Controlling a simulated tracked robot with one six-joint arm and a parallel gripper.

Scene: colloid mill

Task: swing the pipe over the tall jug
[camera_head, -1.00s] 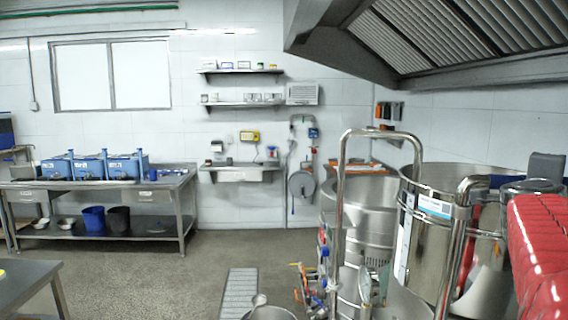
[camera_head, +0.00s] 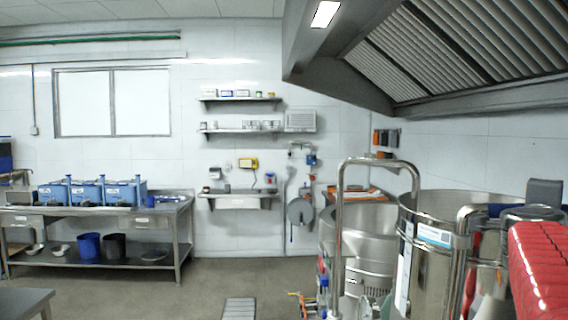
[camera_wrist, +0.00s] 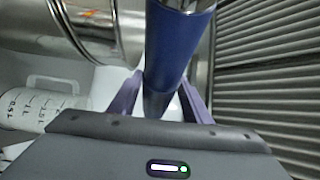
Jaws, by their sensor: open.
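In the wrist view a pipe (camera_wrist: 180,45) with a blue sleeve and a bright steel end runs between the two purple fingers of my gripper (camera_wrist: 160,98). The fingers are open, one on each side of the pipe; I cannot tell whether they touch it. A whitish jug (camera_wrist: 28,106) with printed volume marks is at the left, sideways in this tilted picture and partly cut off. The pipe is not over it in this picture. In the head view a small blue piece (camera_head: 497,210) shows at the right, perhaps the same sleeve. The jug is not clear there.
Large steel vessels (camera_head: 425,270) and a bent steel tube (camera_head: 338,240) stand at the right, under an extractor hood (camera_head: 470,105). A steel table (camera_head: 95,212) with blue baths (camera_head: 88,193) is at the left. The floor (camera_head: 150,290) between is mostly open.

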